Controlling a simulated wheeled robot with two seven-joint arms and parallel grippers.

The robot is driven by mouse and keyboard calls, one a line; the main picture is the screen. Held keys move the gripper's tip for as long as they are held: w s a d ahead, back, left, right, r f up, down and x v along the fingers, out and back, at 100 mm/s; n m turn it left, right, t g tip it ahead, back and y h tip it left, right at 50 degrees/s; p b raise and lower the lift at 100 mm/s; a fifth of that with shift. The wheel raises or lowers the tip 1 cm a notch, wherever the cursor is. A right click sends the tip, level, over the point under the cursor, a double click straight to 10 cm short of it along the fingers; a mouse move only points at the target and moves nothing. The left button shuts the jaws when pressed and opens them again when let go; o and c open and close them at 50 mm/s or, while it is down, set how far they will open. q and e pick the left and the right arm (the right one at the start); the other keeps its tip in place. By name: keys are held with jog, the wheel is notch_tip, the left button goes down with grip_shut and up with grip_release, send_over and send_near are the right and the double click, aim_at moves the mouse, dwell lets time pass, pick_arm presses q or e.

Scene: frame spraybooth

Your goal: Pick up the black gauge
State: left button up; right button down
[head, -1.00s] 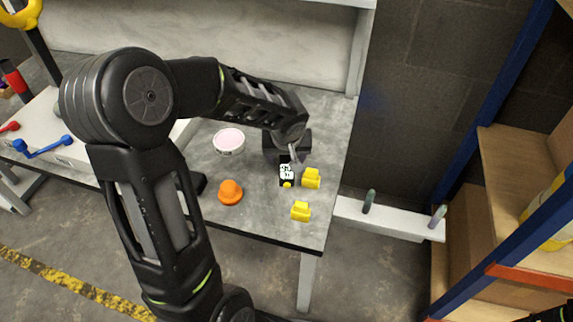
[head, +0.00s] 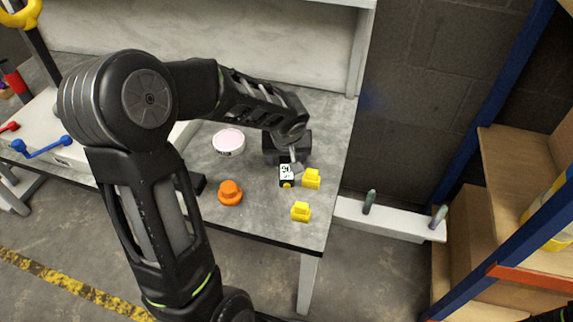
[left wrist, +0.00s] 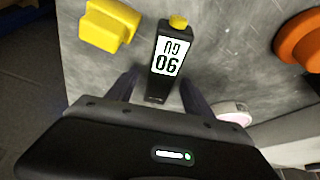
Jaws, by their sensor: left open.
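The black gauge (head: 287,176) lies on the grey table (head: 262,222), with a white display and a yellow button at its near end. In the left wrist view the gauge (left wrist: 167,60) points away from me, and its display shows digits. My left gripper (head: 293,163) is over the gauge's far end. In the left wrist view its two fingers (left wrist: 158,90) are open, one on each side of the gauge's lower end. I cannot tell whether they touch it.
A yellow block (head: 312,179) sits close beside the gauge, and another yellow block (head: 301,211) is nearer the table's front edge. An orange knob-like piece (head: 230,192) and a round pink-topped tub (head: 229,141) stand to the left.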

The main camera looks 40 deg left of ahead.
pick_arm(q)
jog(key=shift+f, duration=0.1)
jog(key=shift+c, duration=0.2)
grip_shut()
dwell(0.4)
